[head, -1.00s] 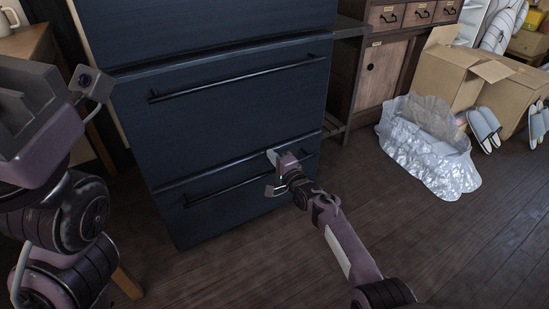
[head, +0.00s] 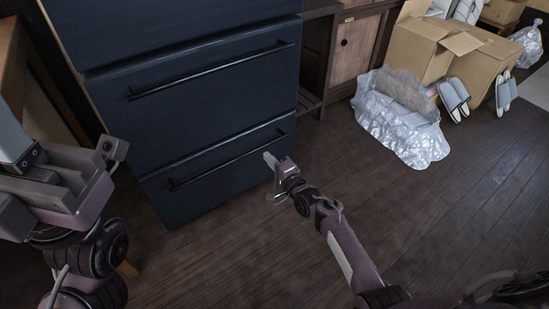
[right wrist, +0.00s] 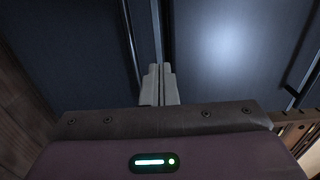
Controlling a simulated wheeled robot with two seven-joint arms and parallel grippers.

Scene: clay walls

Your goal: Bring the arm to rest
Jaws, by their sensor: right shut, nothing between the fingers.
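My right gripper (head: 270,162) is shut and empty, in front of the lower right side of a dark blue drawer cabinet (head: 190,115). Its grey fingers also show in the right wrist view (right wrist: 158,84), pressed together and pointing toward the cabinet front. The lower drawer's black bar handle (head: 228,160) is to the left of the fingertips, and I see no grip on it. The drawers look shut. My left arm is folded at the left edge of the head view, with its gripper (head: 14,140) partly cut off, so its jaw state is unclear.
A silvery crumpled bag (head: 400,125), cardboard boxes (head: 425,55) and slippers (head: 455,98) lie to the right. A wooden cabinet (head: 353,45) stands behind. The wooden floor (head: 440,220) around my right arm is clear.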

